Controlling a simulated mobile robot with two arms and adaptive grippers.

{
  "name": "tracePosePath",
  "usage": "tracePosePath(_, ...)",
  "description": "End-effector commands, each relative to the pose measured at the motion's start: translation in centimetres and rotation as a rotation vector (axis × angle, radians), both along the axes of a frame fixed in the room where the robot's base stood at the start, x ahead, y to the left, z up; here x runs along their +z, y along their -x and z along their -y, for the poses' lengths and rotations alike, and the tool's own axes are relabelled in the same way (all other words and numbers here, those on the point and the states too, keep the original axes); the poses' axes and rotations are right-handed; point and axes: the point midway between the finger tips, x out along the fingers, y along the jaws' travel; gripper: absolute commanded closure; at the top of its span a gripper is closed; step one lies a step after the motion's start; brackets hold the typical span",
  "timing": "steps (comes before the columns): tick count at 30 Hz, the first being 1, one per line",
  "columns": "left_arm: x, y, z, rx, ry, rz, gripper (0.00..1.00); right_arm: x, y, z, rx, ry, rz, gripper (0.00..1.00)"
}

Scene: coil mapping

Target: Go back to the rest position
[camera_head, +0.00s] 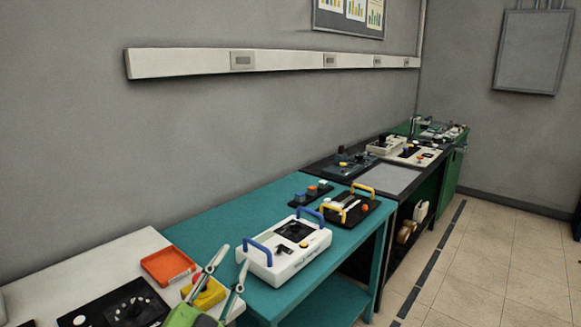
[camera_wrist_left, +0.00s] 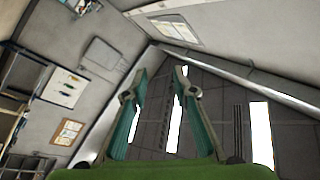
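My left gripper (camera_head: 231,257) comes in at the bottom of the head view, green with two grey fingers pointing up. Its fingers are apart. In the left wrist view the gripper (camera_wrist_left: 161,73) has an empty gap between its teal-padded fingers, with only ceiling and walls behind. In the head view it appears in front of a yellow piece with a red top (camera_head: 207,295) and left of a white device with blue handles (camera_head: 290,262). I cannot tell its height above the tables. My right gripper shows in neither view.
An orange tray (camera_head: 168,265) and a black panel with a round dial (camera_head: 118,305) lie on the white table (camera_head: 95,268). A teal table (camera_head: 232,232) adjoins it, also bearing a black panel with yellow handles (camera_head: 352,209). Bare tiled floor (camera_head: 500,270) lies at right.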

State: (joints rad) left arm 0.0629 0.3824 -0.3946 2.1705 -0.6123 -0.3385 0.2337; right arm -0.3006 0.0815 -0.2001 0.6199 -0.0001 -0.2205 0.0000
Motion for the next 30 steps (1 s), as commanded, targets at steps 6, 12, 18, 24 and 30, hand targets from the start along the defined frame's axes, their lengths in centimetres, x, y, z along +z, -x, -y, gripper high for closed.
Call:
tracePosePath(6,-14.4,4.1,-7.3,0.277,0.196,-0.542,0.74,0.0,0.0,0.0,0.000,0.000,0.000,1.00)
tracePosePath(12,-25.2,13.2,-9.7,0.418,0.271,-0.998,0.74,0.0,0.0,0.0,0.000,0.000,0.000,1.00)
tracePosePath(18,-30.6,21.9,-9.7,0.471,0.293,-1.318,0.74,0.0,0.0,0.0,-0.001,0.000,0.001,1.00)
tracePosePath(24,-33.1,29.4,-9.0,0.487,0.296,-1.567,0.74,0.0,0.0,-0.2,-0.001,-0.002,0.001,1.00)
tracePosePath(30,-38.0,29.0,-8.8,0.492,0.284,-1.609,0.74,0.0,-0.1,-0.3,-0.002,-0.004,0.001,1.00)
